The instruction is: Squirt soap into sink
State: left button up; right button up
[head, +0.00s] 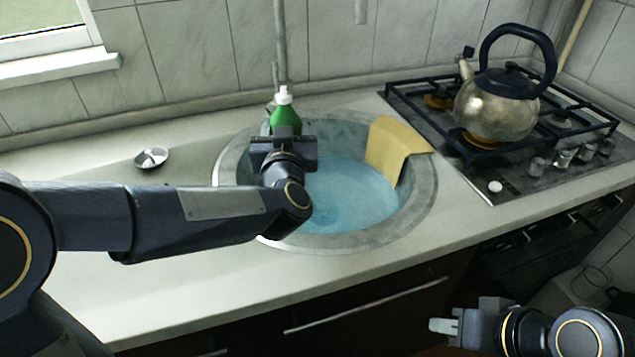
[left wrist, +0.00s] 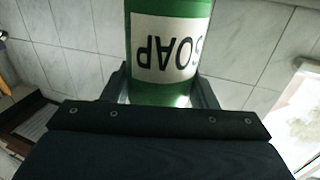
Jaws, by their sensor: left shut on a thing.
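A green soap bottle (head: 286,117) with a white cap shows in the head view at the back left of the round sink. In the left wrist view the soap bottle (left wrist: 170,90) has a white label reading SOAP, upside down in that picture. My left gripper (head: 284,140) is shut on the bottle, with a finger on each side; the gripper hides its lower part. The sink (head: 425,205) has a grey rim and bluish water inside. My right gripper (head: 445,326) is low in front of the counter at the right, apart from the sink and bottle.
A yellow cloth (head: 390,145) hangs over the sink's right rim. A kettle (head: 497,105) stands on the gas stove (head: 520,172) at right. A small metal dish (head: 152,158) lies on the counter at left. A faucet pipe (head: 280,50) rises behind the sink.

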pick_arm(q)
jog(key=shift+s+d+r+m+t+h+p, duration=0.15)
jog(key=shift+r+m+t+h, duration=0.15)
jog(key=shift+m, duration=1.35)
jog(key=shift+w+d+r+m+t+h+p, duration=0.2)
jog(key=shift+m+t, duration=0.25)
jog(key=shift+m, duration=1.15)
jog(key=shift+s+d+r+m+t+h+p, duration=0.1)
jog(key=shift+s+r+m+t+h+p, duration=0.2)
jog(key=shift+m, duration=1.35)
jog(key=shift+w+a+f+m+b, duration=0.15)
jog(key=shift+a+f+m+b, duration=0.15)
jog(key=shift+f+m, duration=0.15)
jog(key=shift+a+f+m+t+h, duration=0.1)
jog(key=shift+m+t+h, duration=0.15)
jog(key=shift+m+h, duration=0.25)
jog(key=shift+w+a+f+m+h+b, duration=0.15)
jog(key=shift+f+m+b, duration=0.1)
jog(key=shift+f+m, duration=0.3)
jog(key=shift+a+f+m+h+b, duration=0.15)
jog(key=shift+f+m+b, duration=0.1)
jog(key=shift+f+m, duration=0.25)
jog(key=shift+a+m, duration=0.15)
jog(key=shift+m, duration=0.65)
